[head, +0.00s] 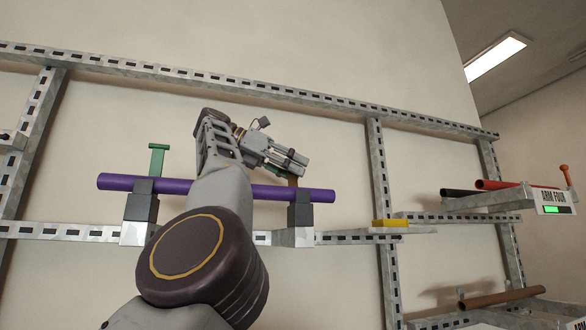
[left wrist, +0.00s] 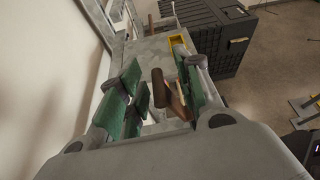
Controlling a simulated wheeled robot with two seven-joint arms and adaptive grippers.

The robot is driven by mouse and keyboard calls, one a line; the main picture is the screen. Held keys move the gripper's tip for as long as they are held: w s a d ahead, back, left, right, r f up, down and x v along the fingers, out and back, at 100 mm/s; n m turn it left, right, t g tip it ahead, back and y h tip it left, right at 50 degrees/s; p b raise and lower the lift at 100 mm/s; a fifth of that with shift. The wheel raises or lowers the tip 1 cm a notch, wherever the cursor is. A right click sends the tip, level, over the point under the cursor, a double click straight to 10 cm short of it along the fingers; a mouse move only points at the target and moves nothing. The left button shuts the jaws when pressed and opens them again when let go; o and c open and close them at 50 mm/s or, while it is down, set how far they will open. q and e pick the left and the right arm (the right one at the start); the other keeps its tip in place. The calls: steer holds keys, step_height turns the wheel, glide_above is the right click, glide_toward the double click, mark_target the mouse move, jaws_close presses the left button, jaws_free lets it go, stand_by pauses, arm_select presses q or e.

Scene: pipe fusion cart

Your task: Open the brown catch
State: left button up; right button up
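The purple pipe (head: 230,189) lies across two dark clamp blocks on a metal rail. A green catch (head: 157,158) stands upright at its left block. The brown catch (head: 293,181) shows only as a small piece by the right block, mostly hidden behind my left gripper (head: 294,162). In the left wrist view, the brown catch (left wrist: 160,90) stands between the two green-padded fingers of the left gripper (left wrist: 158,92), nearer the right finger. The fingers are apart; I cannot tell whether one touches the catch. My right gripper is not in view.
A yellow block (head: 389,223) sits on the rail to the right. Further right, a bracket labelled ARM FOUR (head: 554,200) holds red and black pipes, with a brown pipe (head: 502,297) below. In the left wrist view, a dark slatted box (left wrist: 215,35) stands beyond.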

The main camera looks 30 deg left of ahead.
arm_select(q)
steer(key=c, duration=0.7)
steer(key=shift+s+d, duration=0.1)
steer(key=shift+s, duration=0.05)
jaws_close()
steer(key=shift+d+r, duration=0.1)
